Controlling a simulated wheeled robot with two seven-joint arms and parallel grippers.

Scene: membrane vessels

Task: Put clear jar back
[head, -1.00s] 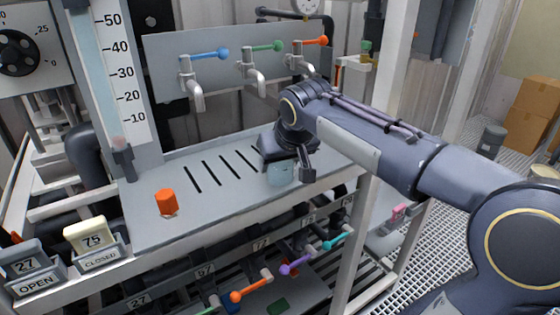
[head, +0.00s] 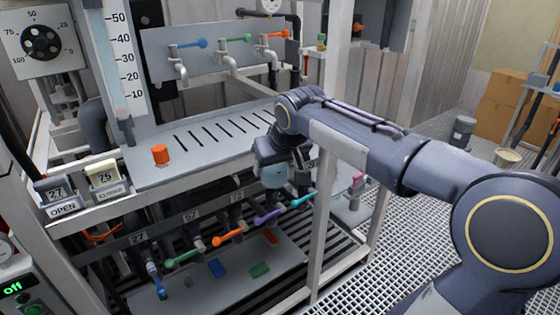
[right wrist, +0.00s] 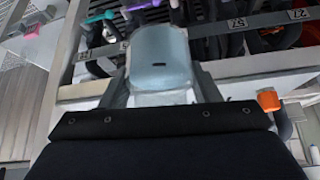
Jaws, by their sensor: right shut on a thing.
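The clear jar (head: 271,176) is a small pale-blue, see-through vessel. My right gripper (head: 284,178) is shut on it and holds it in the air at the front edge of the grey slotted counter (head: 150,178). In the right wrist view, the jar (right wrist: 158,60) sits between the two fingers (right wrist: 160,88), its rounded end pointing away from the palm. In the head view, the wrist and one finger partly hide the jar. My left gripper is not in view.
An orange cap (head: 160,155) stands on the counter. Coloured-handled valves (head: 228,236) line the front below it. A white post (head: 322,225) stands right of the gripper. Taps hang behind.

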